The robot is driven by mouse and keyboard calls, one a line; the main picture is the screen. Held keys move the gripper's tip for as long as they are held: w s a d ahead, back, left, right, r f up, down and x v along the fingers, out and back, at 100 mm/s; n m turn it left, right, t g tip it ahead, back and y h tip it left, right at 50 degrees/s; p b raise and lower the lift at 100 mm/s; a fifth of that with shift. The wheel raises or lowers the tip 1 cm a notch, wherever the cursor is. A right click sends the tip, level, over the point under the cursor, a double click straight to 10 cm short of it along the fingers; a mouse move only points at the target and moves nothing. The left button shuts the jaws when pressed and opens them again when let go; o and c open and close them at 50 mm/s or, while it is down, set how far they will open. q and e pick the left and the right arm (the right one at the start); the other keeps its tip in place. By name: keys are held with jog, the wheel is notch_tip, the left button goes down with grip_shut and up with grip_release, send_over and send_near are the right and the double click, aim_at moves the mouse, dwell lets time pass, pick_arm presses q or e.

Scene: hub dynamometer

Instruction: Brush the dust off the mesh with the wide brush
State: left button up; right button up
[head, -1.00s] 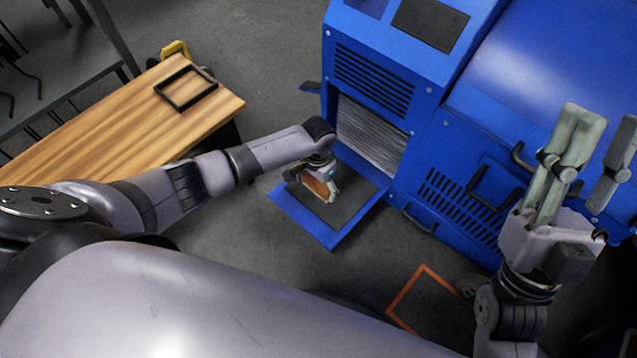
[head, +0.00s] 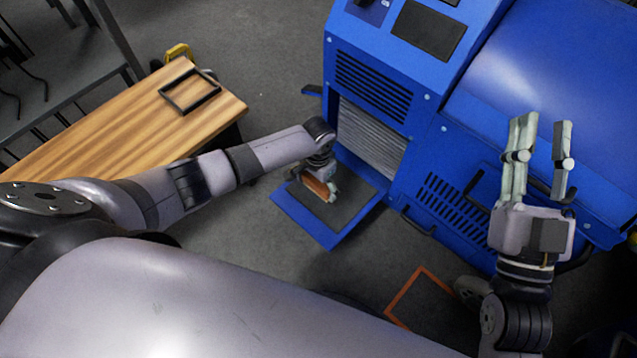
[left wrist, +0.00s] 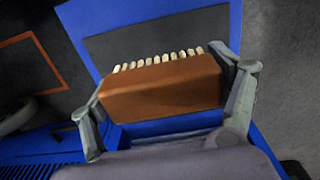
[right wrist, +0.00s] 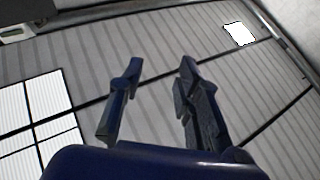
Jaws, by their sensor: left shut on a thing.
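The wide brush (left wrist: 160,88) has a brown block and a row of pale bristles. My left gripper (head: 324,186) is shut on its block, with one finger at each end in the left wrist view. The brush is over a dark grey panel (head: 347,206) set in a blue-framed flap, low in front of the blue machine. I cannot tell whether the bristles touch the panel. This panel may be the mesh; no weave or dust is clear. My right gripper (head: 543,140) is open and empty, raised before the machine; its spread fingers also show in the right wrist view (right wrist: 158,85).
The blue machine (head: 440,130) has a grey ribbed sheet (head: 372,137) in its opening, above the flap. A wooden table (head: 120,125) with a black frame (head: 190,91) stands at the left. An orange-edged dark mat (head: 437,305) lies on the floor.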

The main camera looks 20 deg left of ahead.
jog(key=shift+w+d+f+g+h+p, duration=0.15)
jog(key=shift+w+f+g, duration=0.15)
jog(key=shift+f, duration=0.2)
jog(key=shift+w+a+f+g+h+p, duration=0.15)
jog(key=shift+f+g, duration=0.15)
jog(key=shift+f, duration=0.2)
jog(key=shift+w+d+f+g+h, duration=0.1)
jog(key=shift+w+f+g, duration=0.2)
jog(key=shift+f, duration=0.2)
